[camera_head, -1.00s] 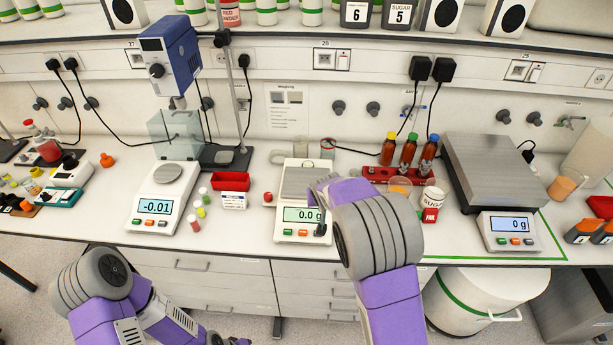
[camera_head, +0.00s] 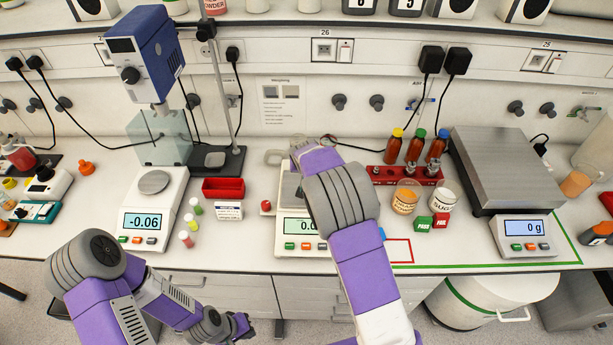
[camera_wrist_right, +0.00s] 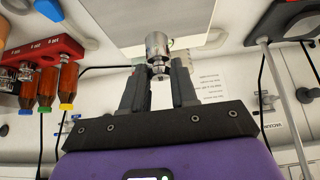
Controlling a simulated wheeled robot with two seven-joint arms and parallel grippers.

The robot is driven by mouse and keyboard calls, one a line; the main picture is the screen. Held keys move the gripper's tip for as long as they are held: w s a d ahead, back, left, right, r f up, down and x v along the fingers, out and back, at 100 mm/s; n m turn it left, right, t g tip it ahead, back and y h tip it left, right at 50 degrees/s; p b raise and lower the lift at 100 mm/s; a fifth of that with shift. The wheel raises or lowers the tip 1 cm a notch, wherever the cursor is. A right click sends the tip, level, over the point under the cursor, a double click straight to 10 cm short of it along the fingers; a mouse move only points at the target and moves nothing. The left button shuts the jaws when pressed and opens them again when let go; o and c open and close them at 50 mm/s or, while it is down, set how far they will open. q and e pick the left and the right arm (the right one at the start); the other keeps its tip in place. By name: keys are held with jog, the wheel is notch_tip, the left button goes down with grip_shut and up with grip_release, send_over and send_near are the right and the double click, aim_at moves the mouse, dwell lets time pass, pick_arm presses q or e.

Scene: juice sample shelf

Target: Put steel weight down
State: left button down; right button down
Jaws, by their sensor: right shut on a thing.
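The steel weight (camera_wrist_right: 157,45) is a small shiny knobbed cylinder in the right wrist view. My right gripper (camera_wrist_right: 158,75) is shut on its narrow knob. The weight shows against the grey pan (camera_wrist_right: 180,22) of the middle balance; I cannot tell whether they touch. In the head view my right arm hides the gripper, the weight and much of the middle balance (camera_head: 292,226), whose display shows only "0.0" in part. My left gripper (camera_head: 238,324) hangs low in front of the bench, away from the balances; its finger opening is unclear.
A red rack (camera_head: 376,182) with small weights stands right of the arm, before several brown bottles. Two jars and red-green boxes stand near it. A left balance (camera_head: 152,215) reads -0.06; a large scale (camera_head: 500,190) reads 0 g. A red tray (camera_head: 223,188) lies between balances.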

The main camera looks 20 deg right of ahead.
notch_tip(320, 180, down, 5)
jog(key=shift+r, duration=0.2)
jog(key=shift+f, duration=0.25)
jog(key=c, duration=0.9)
grip_release()
jog(key=shift+o, duration=0.2)
jog(key=shift+r, duration=0.15)
jog(key=shift+s+r, duration=0.1)
jog(key=shift+r, duration=0.2)
jog(key=v, duration=1.1)
jog(key=shift+s, duration=0.15)
jog(key=shift+a+r, duration=0.1)
jog(key=shift+a, duration=0.05)
